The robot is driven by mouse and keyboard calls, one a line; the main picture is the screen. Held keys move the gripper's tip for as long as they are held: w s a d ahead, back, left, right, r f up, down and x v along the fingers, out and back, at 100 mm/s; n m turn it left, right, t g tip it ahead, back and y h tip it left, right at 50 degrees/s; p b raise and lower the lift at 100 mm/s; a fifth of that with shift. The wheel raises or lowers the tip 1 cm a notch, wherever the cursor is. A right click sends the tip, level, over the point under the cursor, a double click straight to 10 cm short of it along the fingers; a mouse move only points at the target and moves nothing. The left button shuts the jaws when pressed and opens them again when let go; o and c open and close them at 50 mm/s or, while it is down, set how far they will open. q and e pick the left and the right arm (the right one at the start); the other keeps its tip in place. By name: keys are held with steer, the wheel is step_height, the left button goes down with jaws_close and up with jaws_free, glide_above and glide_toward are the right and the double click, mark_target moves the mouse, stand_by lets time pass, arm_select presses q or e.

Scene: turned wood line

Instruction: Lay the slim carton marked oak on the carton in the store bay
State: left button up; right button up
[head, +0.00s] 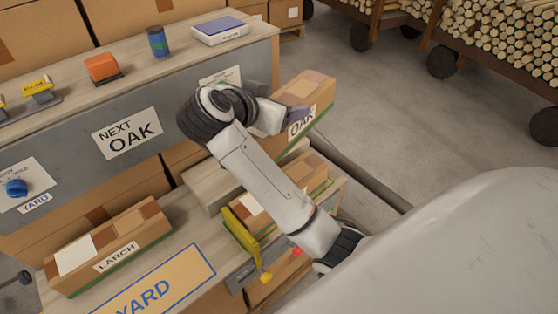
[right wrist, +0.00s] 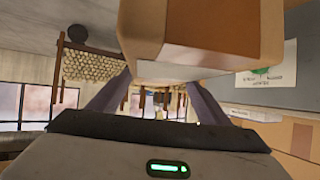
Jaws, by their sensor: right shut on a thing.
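The slim carton marked oak (head: 312,88) is brown with a white OAK label and a green lower edge. It is held up in the air past the right end of the shelf. My right gripper (head: 287,115) is shut on its near end; the carton's underside and end also fill the top of the right wrist view (right wrist: 200,35). Another brown carton (head: 313,167) with a green lower edge lies in the bay below, apart from the held one. My right forearm hides its middle and any label. My left gripper is not in view.
A yellow lever (head: 240,232) stands at the bay's left front. A LARCH carton (head: 110,245) lies left of the YARD panel (head: 155,285). The grey shelf front bears a NEXT OAK sign (head: 128,132); a blue can (head: 157,41) and an orange block (head: 101,67) stand above.

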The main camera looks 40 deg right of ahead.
steer(key=d+f, duration=0.1)
steer(key=f, duration=0.1)
steer(key=w+d+f+m+g+b, duration=0.2)
steer(key=f, duration=0.1)
steer(key=shift+d+f+h, duration=0.15)
steer(key=shift+f+h, duration=0.15)
steer(key=shift+h, duration=0.1)
step_height(320, 180, down, 5)
steer(key=shift+w+d+r+b, duration=0.1)
steer(key=shift+d+r+b, duration=0.05)
steer(key=shift+b, duration=0.4)
step_height(320, 180, down, 5)
steer(key=shift+f+b, duration=0.15)
steer(key=shift+b, duration=0.4)
steer(key=shift+f, duration=0.15)
steer(key=o, duration=2)
steer(key=shift+o, duration=0.2)
